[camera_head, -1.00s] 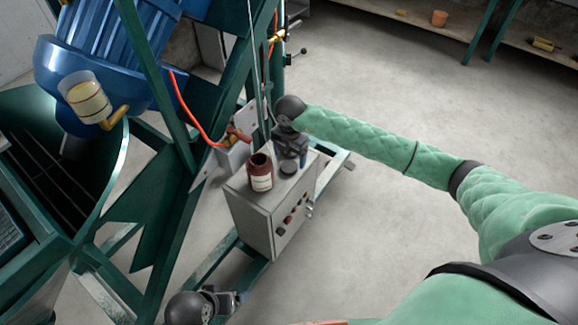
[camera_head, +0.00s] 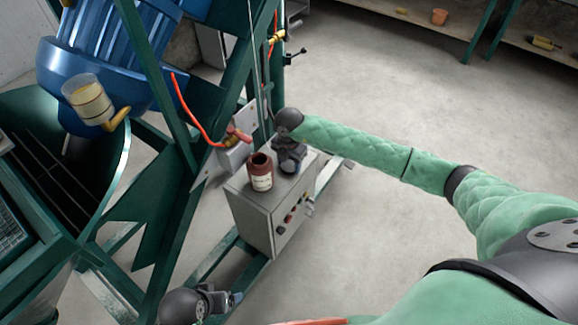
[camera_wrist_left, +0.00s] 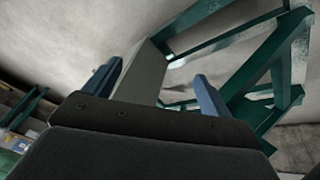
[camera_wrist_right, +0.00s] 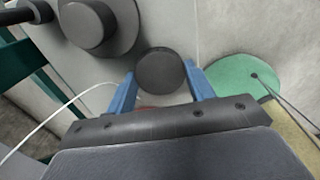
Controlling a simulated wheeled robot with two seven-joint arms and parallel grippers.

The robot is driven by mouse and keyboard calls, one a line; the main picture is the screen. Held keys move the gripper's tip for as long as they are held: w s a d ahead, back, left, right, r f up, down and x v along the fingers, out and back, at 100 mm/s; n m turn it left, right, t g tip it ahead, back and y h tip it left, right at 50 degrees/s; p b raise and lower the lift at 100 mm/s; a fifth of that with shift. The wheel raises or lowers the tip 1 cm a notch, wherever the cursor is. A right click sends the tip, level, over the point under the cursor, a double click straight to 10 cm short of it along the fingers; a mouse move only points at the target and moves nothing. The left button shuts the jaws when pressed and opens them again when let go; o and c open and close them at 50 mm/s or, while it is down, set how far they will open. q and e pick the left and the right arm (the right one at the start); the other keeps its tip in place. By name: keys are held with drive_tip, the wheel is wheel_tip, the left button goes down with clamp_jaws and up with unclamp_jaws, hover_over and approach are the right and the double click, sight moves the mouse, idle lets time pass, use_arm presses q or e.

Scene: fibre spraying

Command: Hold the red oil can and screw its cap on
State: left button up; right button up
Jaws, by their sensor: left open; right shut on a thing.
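The red oil can (camera_head: 261,173) stands upright on the left part of the grey control box's top (camera_head: 236,184), its dark mouth open and a pale label on its side. My right gripper (camera_head: 289,162) is just right of the can, low over the box top. It is shut on the round black cap (camera_wrist_right: 160,71), which shows between its blue fingers in the right wrist view. In the head view the cap is mostly hidden by the gripper. My left gripper (camera_head: 230,299) is open and empty, low and in front of the box; its spread fingers show in the left wrist view (camera_wrist_left: 155,82).
Green frame beams (camera_head: 178,235) rise beside the box on the left. A blue motor (camera_head: 98,70) and a dark hopper (camera_head: 65,175) are further left. A red hose (camera_head: 190,112) hangs behind the can. The concrete floor (camera_head: 400,70) is clear on the right.

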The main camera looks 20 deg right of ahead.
sight(293, 165)
use_arm(q)
drive_tip(key=shift+a, duration=0.1)
use_arm(e)
drive_tip(key=shift+r, duration=0.1)
drive_tip(key=shift+r, duration=0.25)
drive_tip(key=r, duration=0.2)
drive_tip(key=d+r+b, duration=0.1)
drive_tip(key=shift+s+d+r, duration=0.1)
drive_tip(key=shift+r, duration=0.25)
use_arm(q)
drive_tip(key=w+d+f+t+h+b, duration=0.1)
drive_tip(key=d+f+b, duration=0.1)
drive_tip(key=d+f, duration=0.2)
drive_tip(key=shift+w+f, duration=0.25)
drive_tip(key=shift+f, duration=1.1)
use_arm(e)
drive_tip(key=s+d+r, duration=0.3)
drive_tip(key=d+r, duration=0.3)
drive_tip(key=d, duration=0.4)
drive_tip(key=shift+s+r, duration=0.2)
drive_tip(key=shift+r, duration=0.1)
use_arm(q)
drive_tip(key=shift+d+r, duration=0.1)
drive_tip(key=shift+r, duration=0.1)
